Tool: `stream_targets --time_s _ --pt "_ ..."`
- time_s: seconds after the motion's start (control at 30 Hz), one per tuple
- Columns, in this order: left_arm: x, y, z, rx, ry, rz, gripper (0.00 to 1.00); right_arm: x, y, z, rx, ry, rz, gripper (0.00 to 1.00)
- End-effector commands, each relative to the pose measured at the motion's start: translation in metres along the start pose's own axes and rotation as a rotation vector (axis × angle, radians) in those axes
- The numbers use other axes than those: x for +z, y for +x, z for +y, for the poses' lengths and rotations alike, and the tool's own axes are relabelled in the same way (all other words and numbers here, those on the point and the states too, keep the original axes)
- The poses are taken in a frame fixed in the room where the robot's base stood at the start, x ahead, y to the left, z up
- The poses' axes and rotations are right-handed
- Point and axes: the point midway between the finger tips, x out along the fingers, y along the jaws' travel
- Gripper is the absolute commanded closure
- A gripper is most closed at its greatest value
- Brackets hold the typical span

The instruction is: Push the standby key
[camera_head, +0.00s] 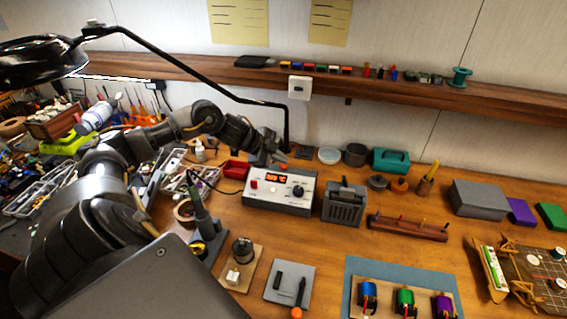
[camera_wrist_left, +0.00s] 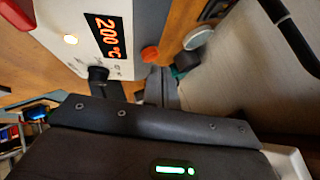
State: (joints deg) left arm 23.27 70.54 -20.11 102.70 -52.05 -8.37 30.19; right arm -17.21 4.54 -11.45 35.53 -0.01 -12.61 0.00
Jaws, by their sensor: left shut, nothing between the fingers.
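The white-grey soldering station (camera_head: 262,200) stands mid-bench with a lit red display and a dark knob (camera_head: 298,191). My right gripper is not in view.
A grey slotted box (camera_head: 344,204) stands right of the station and a red tray (camera_head: 236,169) to its left. A soldering iron in its stand (camera_head: 205,226) is in front left. A black lamp arm (camera_head: 200,75) passes behind my left arm.

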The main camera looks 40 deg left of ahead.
Motion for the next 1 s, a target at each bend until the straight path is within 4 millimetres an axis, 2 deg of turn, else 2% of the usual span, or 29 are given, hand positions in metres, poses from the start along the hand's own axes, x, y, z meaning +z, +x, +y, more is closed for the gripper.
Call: stream_targets --time_s 1.0 --pt "0.0047 0.0068 0.0048 0.0 -0.001 0.0 1.0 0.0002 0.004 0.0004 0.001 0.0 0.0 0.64"
